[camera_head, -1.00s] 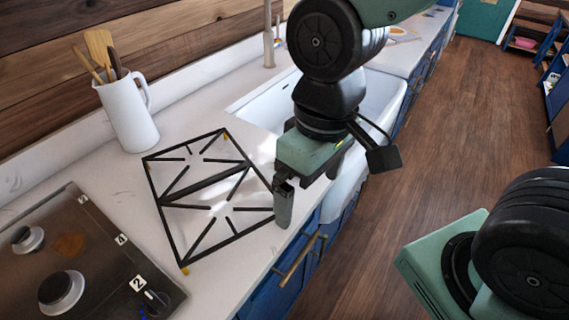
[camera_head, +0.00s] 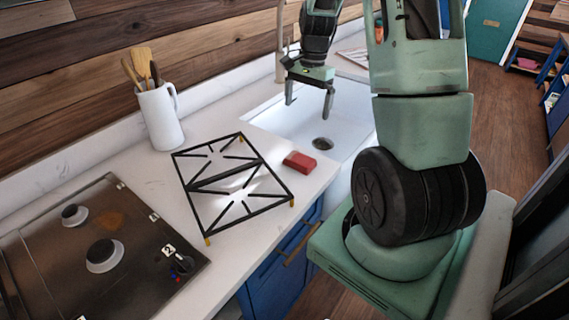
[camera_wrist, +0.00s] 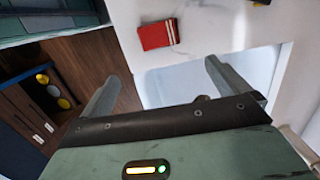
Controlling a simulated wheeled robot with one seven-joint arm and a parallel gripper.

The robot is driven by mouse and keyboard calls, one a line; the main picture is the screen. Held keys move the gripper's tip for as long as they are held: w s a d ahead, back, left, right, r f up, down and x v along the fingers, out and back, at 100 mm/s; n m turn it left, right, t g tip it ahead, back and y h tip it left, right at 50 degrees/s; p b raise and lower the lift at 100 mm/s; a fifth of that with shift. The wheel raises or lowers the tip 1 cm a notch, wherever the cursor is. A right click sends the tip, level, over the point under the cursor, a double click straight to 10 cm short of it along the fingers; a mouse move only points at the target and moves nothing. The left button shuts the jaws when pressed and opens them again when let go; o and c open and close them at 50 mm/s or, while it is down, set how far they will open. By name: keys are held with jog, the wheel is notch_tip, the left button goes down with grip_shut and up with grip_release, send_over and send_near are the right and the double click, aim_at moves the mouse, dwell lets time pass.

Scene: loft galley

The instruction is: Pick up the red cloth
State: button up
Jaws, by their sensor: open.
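The red cloth (camera_head: 299,161) is a small folded block on the white counter, between the black stove grate and the sink. In the wrist view the red cloth (camera_wrist: 157,35) lies near the top, on the counter by the sink edge, with light stripes on its right side. My gripper (camera_head: 308,108) is over the sink in the head view, beyond the cloth and apart from it. In the wrist view my gripper (camera_wrist: 155,82) has its fingers spread wide, with nothing between them.
The black grate (camera_head: 232,182) lies on the counter left of the cloth. A white jug (camera_head: 160,118) with wooden utensils stands behind it. The stove top (camera_head: 85,250) is front left. The white sink (camera_head: 345,135) and its faucet (camera_head: 281,50) are at the back right.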

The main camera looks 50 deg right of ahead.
jog(key=p, duration=0.3)
send_over(300, 158)
jog(key=d, duration=0.1)
jog(key=f, duration=1.1)
jog(key=shift+w+f, duration=0.2)
jog(key=shift+s+a+f+p, duration=0.1)
jog(key=shift+f+p, duration=0.45)
jog(key=shift+p, duration=0.05)
jog(key=shift+a+f+p, duration=0.15)
jog(key=shift+f+p, duration=0.25)
jog(key=shift+f, duration=0.6)
jog(key=shift+a+f+p, duration=0.1)
jog(key=shift+f+p, duration=0.3)
jog(key=shift+f, duration=0.6)
jog(key=c, duration=0.9)
jog(key=shift+o, duration=0.2)
jog(key=shift+r, duration=0.15)
notch_tip(300, 158, up, 10)
jog(key=b, duration=0.3)
jog(key=shift+o, duration=0.8)
